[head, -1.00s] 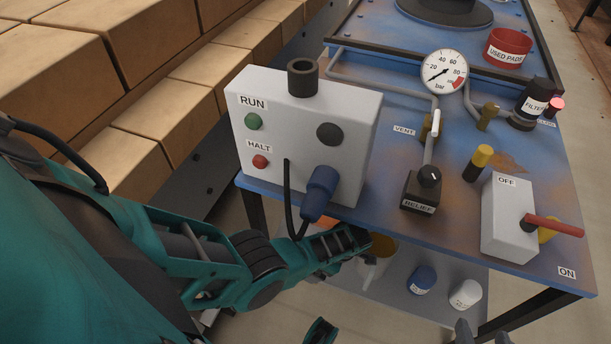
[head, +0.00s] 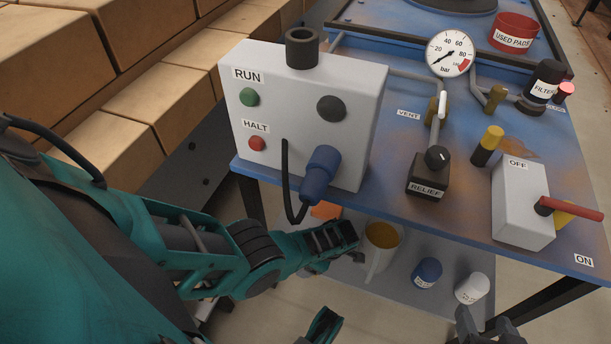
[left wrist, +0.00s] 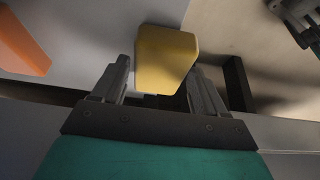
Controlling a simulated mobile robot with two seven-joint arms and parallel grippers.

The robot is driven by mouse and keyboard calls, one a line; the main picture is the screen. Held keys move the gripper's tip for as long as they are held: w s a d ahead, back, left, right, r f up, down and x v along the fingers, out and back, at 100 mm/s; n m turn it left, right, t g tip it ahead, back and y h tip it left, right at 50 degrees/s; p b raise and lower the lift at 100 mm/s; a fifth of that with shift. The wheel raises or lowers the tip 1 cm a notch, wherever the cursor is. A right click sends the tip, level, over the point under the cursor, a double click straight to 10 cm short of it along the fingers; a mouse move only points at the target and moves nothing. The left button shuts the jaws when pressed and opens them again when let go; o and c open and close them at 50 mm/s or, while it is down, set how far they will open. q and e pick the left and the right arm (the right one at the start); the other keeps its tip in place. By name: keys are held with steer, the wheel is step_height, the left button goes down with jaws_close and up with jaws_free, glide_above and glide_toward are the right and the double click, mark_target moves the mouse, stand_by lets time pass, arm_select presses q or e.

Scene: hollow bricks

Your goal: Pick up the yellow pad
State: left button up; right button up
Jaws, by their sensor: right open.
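The yellow pad (left wrist: 166,58) shows in the left wrist view as a blocky piece beyond and between the fingers of my left gripper (left wrist: 160,85). The fingers stand apart, with the pad not clearly clamped. In the head view my left gripper (head: 348,236) is low beside the table's front edge. Just right of it is a yellow patch (head: 383,234) with a pale surround, probably the pad; its full shape is unclear. My right gripper (head: 487,328) is open at the bottom edge, its lower part cut off. It also shows in the left wrist view (left wrist: 304,22).
An orange piece (head: 325,210) lies left of the yellow patch. A blue jar (head: 427,272) and a white jar (head: 472,288) stand on the lower shelf. Above, the blue tabletop (head: 400,150) carries a grey control box (head: 300,115), a relief knob block (head: 428,175) and a switch box (head: 522,205).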

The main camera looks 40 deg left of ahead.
arm_select(q)
steer(key=c, duration=0.7)
steer(key=shift+r, duration=0.15)
